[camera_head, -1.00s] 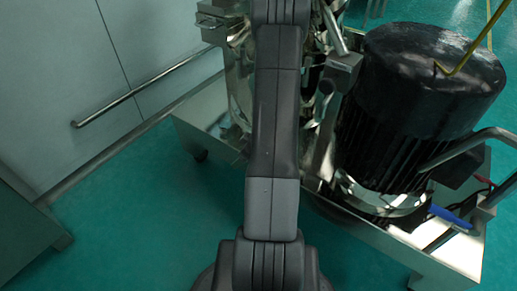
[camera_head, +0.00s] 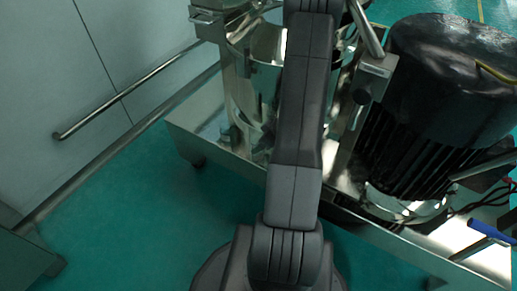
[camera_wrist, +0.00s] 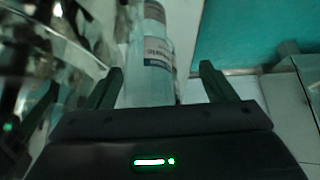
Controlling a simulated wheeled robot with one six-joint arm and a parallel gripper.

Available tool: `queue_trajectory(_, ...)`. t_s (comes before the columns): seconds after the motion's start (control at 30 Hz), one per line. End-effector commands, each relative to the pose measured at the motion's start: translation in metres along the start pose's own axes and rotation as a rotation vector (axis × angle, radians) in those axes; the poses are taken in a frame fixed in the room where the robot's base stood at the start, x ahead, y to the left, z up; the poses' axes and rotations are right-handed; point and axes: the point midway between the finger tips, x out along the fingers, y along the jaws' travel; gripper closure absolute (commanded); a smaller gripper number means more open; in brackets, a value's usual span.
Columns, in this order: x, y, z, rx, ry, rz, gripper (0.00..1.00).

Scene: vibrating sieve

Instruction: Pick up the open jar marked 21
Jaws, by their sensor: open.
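My gripper (camera_wrist: 160,85) is open in the wrist view, with one dark finger on each side. A clear, pale jar (camera_wrist: 150,88) with a white label stands beyond and partly between the fingers. The lettering on its label (camera_wrist: 157,52) is too blurred to read, so I cannot tell whether it is marked 21. Another labelled part (camera_wrist: 154,12) shows above it, perhaps a second jar. The jar's lower part is hidden behind my gripper body. I cannot tell whether the fingers touch it. In the head view neither jar nor gripper shows.
A shiny steel machine (camera_head: 240,85) and a large black motor (camera_head: 450,75) stand on a metal cart (camera_head: 225,165). A handrail (camera_head: 125,90) runs along the pale wall at left. Green floor (camera_head: 140,220) is clear in front of the cart.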

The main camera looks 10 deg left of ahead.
Motion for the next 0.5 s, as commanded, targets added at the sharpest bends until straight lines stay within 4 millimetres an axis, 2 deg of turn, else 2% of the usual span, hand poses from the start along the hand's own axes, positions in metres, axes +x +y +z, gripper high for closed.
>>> queue_trajectory(0.03,0.011,-0.001,0.003,-0.002,0.000,-0.001,0.23)
queue_trajectory(0.2,0.034,-0.002,0.002,-0.001,0.000,-0.002,0.23)
queue_trajectory(0.5,0.036,-0.002,0.000,0.001,0.000,0.000,0.23)
